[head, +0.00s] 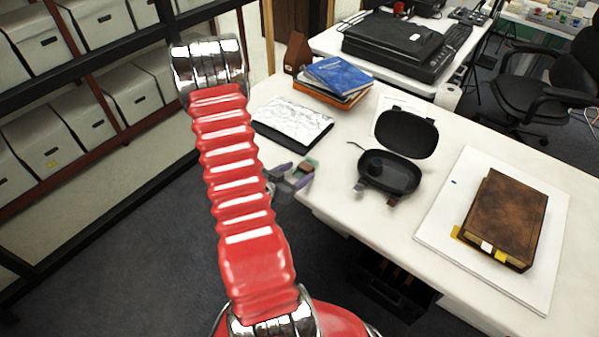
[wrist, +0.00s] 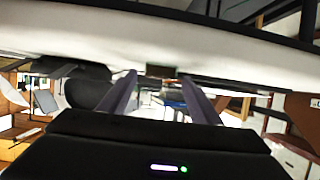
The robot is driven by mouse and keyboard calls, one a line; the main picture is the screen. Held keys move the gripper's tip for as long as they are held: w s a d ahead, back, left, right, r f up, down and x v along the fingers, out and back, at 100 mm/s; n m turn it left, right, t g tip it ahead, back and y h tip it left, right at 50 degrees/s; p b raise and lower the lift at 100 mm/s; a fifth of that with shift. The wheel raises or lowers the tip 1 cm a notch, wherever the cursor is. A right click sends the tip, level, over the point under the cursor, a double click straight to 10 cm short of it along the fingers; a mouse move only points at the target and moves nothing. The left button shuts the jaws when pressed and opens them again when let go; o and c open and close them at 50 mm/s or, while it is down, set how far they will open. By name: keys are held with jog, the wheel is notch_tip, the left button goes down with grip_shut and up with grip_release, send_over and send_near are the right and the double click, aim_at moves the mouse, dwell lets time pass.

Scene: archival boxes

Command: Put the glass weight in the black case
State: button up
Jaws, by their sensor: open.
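The black case (head: 402,182) stands open on the white table, its lid raised at the back. A dark rounded shape shows inside it, too dim to identify. My gripper (head: 291,175) is open at the table's left edge, left of the case and partly hidden by my red arm. A small greenish and reddish-brown block (head: 307,167) is at its fingertips. I cannot tell if this is the glass weight; no other clear candidate shows. In the wrist view, a small brown block (wrist: 161,71) shows beyond and between the open fingers (wrist: 160,88), apparently not gripped.
A silvery crinkled sheet on a dark pad (head: 291,121) and stacked blue and orange books (head: 338,76) lie behind my gripper. A brown book (head: 507,215) rests on a white board (head: 448,215) at right. Shelves of boxes (head: 42,137) stand at left. Bare table separates block and case.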

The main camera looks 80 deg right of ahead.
jog(key=v, duration=1.1)
jog(key=shift+a, duration=0.3)
dwell(0.3)
